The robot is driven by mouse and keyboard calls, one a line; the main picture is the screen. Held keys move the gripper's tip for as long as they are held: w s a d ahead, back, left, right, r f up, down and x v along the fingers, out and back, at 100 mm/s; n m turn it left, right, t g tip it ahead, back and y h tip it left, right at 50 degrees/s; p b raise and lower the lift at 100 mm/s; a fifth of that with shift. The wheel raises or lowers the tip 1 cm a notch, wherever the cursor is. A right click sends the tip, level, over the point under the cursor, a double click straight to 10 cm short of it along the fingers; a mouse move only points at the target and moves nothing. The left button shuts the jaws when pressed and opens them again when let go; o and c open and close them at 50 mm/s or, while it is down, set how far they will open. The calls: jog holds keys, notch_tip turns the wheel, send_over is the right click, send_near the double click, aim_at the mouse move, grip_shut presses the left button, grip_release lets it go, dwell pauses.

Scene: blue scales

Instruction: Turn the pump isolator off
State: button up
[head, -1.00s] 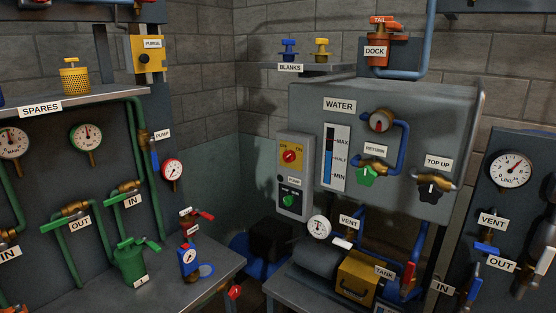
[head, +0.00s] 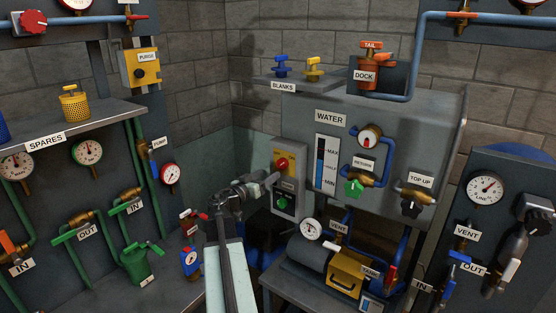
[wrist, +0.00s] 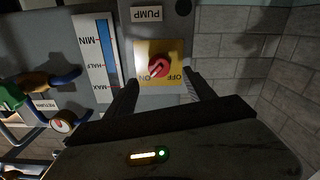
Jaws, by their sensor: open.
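The pump isolator is a red rotary knob (head: 282,163) on a yellow plate, at the top of a grey box on the front of the water panel. In the wrist view the red knob (wrist: 160,66) shows upside down, and its pale pointer mark aims toward the ON lettering. OFF is on the plate's right in that view. My gripper (wrist: 161,84) is open, with one dark finger on each side of the plate, apart from the knob and empty. In the head view my gripper (head: 268,184) is just in front of the box, partly covering it.
A green knob (head: 283,202) sits lower on the same box. Right of it are a level gauge (head: 325,162) and valves with green and black handles.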

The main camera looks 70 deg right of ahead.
aim_at(279, 166)
jog(key=x, duration=0.8)
jog(key=shift+d+r, duration=0.1)
jog(key=shift+r, duration=0.05)
grip_shut()
